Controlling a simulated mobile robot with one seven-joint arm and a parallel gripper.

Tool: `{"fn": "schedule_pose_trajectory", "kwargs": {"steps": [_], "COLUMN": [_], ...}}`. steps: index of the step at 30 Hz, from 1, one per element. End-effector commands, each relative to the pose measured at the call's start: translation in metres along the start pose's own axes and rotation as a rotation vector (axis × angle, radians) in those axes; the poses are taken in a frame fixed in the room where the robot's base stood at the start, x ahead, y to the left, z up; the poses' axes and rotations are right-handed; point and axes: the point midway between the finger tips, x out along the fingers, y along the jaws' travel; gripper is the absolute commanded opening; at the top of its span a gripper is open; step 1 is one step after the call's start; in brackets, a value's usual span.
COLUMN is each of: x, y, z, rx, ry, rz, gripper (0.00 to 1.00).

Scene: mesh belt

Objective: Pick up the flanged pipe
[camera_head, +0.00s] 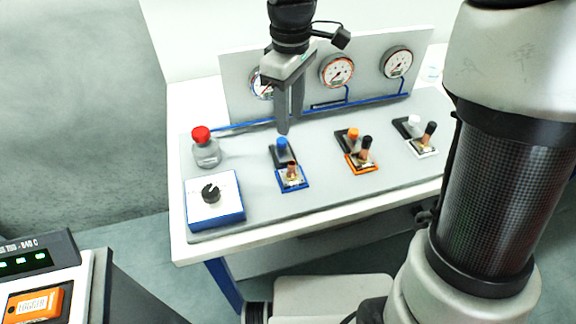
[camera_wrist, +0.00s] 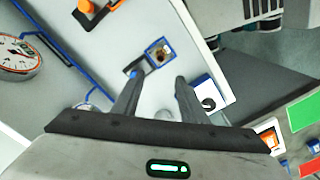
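I cannot make out for certain a loose flanged pipe in either view. My gripper (camera_head: 290,125) hangs above the panel, behind and above that lever, fingers pointing down. In the wrist view my gripper (camera_wrist: 158,78) is open, with a clear gap and nothing held. The blue frame (camera_wrist: 151,57) shows beyond the fingertips there.
A gauge board (camera_head: 236,75) with blue pipes rises behind.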

Motion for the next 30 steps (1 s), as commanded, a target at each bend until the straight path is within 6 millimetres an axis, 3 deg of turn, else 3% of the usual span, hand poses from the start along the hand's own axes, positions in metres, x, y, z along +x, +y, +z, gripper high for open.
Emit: {"fn": "schedule_pose_trajectory", "kwargs": {"steps": [12,22,30], "x": [0.09,0.118,0.156], "y": [-0.001,-0.001,-0.002], "z": [0.002,0.002,0.006], "rx": [0.001,0.001,0.001], "ry": [-0.003,-0.002,-0.002], "rz": [-0.003,-0.002,-0.002], "gripper": [0.39,0.39,0.39]}}
